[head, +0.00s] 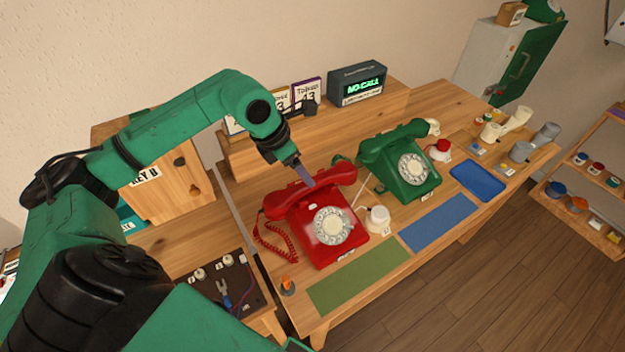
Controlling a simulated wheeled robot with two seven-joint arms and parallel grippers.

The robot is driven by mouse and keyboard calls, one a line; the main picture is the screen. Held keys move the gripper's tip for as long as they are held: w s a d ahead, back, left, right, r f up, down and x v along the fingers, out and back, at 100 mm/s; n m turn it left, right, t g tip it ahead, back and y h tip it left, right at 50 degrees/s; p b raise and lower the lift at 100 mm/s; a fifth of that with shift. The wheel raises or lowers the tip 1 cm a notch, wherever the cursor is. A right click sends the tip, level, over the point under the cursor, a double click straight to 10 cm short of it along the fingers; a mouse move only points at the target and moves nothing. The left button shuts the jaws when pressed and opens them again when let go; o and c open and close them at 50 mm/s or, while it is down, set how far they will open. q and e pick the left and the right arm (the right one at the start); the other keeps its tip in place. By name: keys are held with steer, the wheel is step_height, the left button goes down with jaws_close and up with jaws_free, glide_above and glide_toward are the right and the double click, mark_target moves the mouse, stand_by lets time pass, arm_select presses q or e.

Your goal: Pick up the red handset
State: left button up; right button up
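The red handset (284,203) lies across the top of the red dial phone (305,240), in the middle of the head view. It looks seated on the cradle. A coiled red cord (268,246) hangs at the phone's left side. My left gripper (306,178) points down at the middle of the handset from behind, with its tips at or just above it. Whether they touch it is hard to tell. Only one finger shows clearly, so its opening cannot be read. My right gripper is not in view.
A green dial phone (394,181) stands to the right of the red one. A white knob-like piece (378,219) stands between them. Green (356,281) and blue (437,222) mats lie in front.

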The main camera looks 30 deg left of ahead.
mark_target(313, 188)
arm_select(q)
steer(key=p+x, duration=0.1)
steer(key=x, duration=0.1)
steer(key=p+x, duration=0.1)
steer(key=x, duration=0.1)
steer(key=p+x, duration=0.1)
steer(key=x, duration=0.2)
steer(key=shift+w+d+r, duration=0.1)
steer(key=shift+w+d, duration=0.05)
steer(key=shift+w, duration=0.15)
steer(key=shift+w+f, duration=0.1)
steer(key=shift+f, duration=0.25)
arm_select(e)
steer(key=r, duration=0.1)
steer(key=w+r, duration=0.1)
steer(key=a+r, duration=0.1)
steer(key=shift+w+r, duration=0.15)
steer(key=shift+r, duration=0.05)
